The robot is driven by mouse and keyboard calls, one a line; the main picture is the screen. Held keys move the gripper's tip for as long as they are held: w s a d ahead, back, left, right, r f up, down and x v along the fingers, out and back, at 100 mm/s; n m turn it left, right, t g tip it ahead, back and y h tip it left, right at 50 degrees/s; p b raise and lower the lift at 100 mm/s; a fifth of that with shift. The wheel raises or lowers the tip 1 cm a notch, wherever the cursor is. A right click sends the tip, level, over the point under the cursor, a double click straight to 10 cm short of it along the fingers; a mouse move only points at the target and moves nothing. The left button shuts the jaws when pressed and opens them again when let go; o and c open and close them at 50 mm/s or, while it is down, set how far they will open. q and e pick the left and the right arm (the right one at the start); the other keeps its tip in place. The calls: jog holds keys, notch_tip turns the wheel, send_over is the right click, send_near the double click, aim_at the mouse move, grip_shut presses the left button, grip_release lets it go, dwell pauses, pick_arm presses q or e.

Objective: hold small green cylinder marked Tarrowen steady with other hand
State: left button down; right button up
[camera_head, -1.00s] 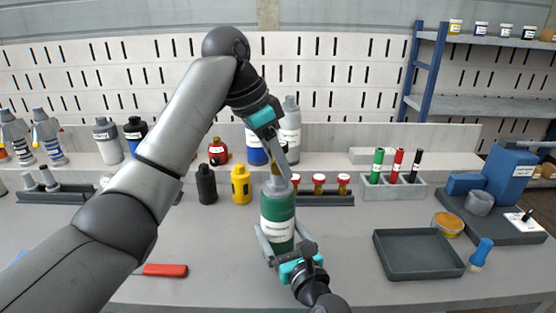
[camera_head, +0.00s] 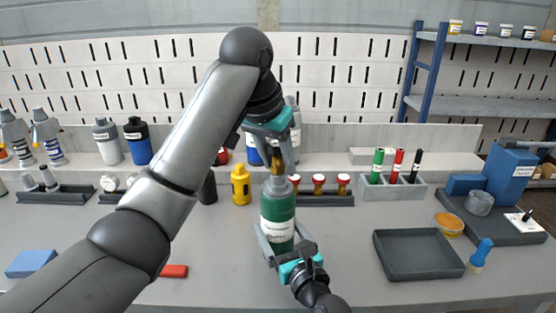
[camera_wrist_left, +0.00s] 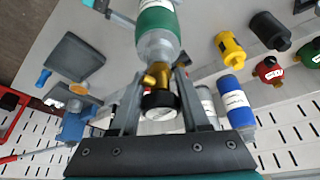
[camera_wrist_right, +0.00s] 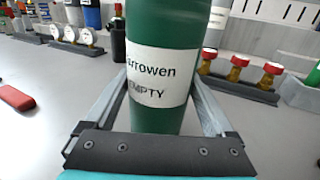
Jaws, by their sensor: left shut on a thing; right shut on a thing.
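The small green cylinder (camera_head: 278,222) stands upright on the bench, with a grey shoulder and a white label. In the right wrist view its label (camera_wrist_right: 160,76) shows "arrowen" and "EMPTY". My right gripper (camera_head: 278,245) is shut around the cylinder's lower body, its fingers on both sides. My left gripper (camera_head: 280,160) is above the cylinder, shut on the brass valve (camera_wrist_left: 157,76) at its top. The left arm hides part of the bench's left side.
A yellow cylinder (camera_head: 241,186) stands behind left. A rack with red-topped brass valves (camera_head: 319,184) is behind right. A red handle (camera_head: 172,271) lies near the left arm.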

pick_arm(q)
jog(key=shift+n, duration=0.4)
jog(key=n+y, duration=0.1)
jog(key=n, duration=0.2)
jog(key=shift+t, duration=0.4)
jog(key=shift+n+y, duration=0.8)
jog(key=shift+n, duration=0.7)
jog(key=shift+r+n+y, duration=0.1)
jog(key=shift+n+y, duration=0.3)
jog(key=shift+n, duration=0.7)
jog(key=n+g+y, duration=0.1)
jog(key=n, duration=0.2)
jog(key=shift+n, duration=0.4)
